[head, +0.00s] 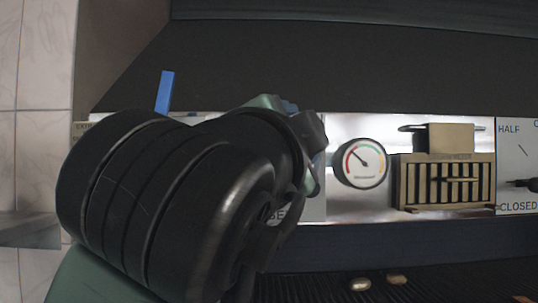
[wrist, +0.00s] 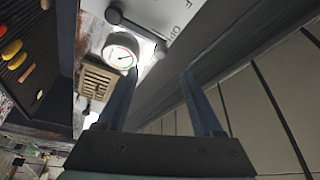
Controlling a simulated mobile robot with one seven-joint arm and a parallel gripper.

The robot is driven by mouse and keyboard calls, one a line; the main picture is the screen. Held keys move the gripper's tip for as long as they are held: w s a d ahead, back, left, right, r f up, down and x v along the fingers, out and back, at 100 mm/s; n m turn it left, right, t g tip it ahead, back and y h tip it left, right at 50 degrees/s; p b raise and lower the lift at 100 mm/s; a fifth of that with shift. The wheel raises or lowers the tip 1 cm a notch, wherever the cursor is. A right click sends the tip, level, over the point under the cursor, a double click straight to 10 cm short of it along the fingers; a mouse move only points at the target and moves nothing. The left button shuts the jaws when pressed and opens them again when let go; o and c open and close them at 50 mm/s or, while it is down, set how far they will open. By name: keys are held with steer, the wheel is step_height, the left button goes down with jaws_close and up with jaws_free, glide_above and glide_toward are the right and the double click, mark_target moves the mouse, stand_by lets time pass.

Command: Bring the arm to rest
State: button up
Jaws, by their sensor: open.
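My gripper (wrist: 160,73) is open and empty in the wrist view, its two dark blue fingers spread apart. Nothing shows between the fingertips except the dark edge and panelled surface beyond. In the head view my dark, thick arm fills the left and centre and hides most of the gripper. A blue piece (head: 165,92) sticks up behind the arm and looks like one of its fingers.
A round gauge (head: 360,163), a slotted vent (head: 445,182) and a panel marked HALF and CLOSED (head: 515,165) line the metal front. Below, food pieces (head: 360,284) lie on a dark grate (head: 310,288). A dark hood (head: 330,65) is above.

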steer(key=s+a+f+n+t+y, duration=0.2)
steer(key=s+n+t+y, duration=0.1)
steer(key=s+n, duration=0.3)
steer(key=s+a+f+n+t+y+b, duration=0.1)
steer(key=s+a+n+t+y, duration=0.2)
steer(key=n, duration=0.8)
steer(key=s+t, duration=0.2)
steer(key=s, duration=0.1)
steer(key=shift+s+f+t+y, duration=0.3)
steer(key=shift+s+f+y, duration=0.05)
steer(key=shift+f+y, duration=0.05)
steer(key=shift+d, duration=0.1)
